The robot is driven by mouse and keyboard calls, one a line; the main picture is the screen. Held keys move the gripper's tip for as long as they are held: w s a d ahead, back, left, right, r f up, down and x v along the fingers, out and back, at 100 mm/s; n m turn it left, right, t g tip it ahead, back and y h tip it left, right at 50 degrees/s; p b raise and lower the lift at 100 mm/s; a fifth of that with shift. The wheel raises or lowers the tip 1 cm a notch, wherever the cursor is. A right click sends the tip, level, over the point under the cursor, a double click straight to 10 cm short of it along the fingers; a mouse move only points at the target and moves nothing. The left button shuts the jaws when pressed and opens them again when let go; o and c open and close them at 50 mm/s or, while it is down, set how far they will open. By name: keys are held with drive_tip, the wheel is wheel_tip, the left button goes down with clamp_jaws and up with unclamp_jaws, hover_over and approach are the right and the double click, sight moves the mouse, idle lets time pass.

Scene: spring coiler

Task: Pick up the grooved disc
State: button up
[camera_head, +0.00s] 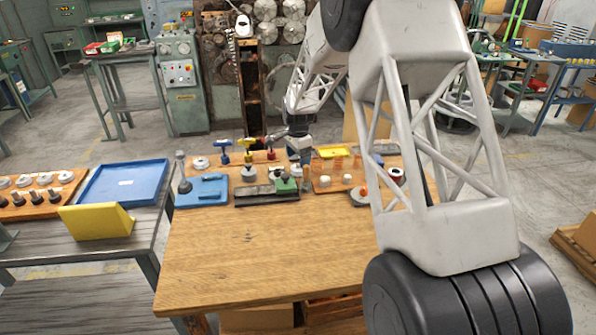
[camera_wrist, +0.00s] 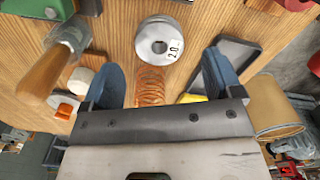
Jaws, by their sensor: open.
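A silver round disc (camera_wrist: 160,40) with a centre hole and a "2.0" label lies on the wooden table in the wrist view, just beyond my fingertips. My gripper (camera_wrist: 161,70) is open, with its two blue fingers apart and nothing gripped. A copper coil spring (camera_wrist: 150,86) shows between the fingers, below the disc in the picture. In the head view my gripper (camera_head: 303,178) is low over the back of the workbench. I cannot tell which small disc there is the labelled one.
A wooden-handled tool (camera_wrist: 48,72) and a white cap (camera_wrist: 80,80) are left of the fingers. A dark tray (camera_wrist: 228,62) is close to the right finger. In the head view, a blue fixture (camera_head: 203,190) stands on the workbench (camera_head: 262,245), whose front is clear.

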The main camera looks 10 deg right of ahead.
sight(298, 166)
drive_tip(key=shift+f, duration=2.1)
drive_tip(key=shift+c, duration=0.2)
drive_tip(key=c, duration=1.2)
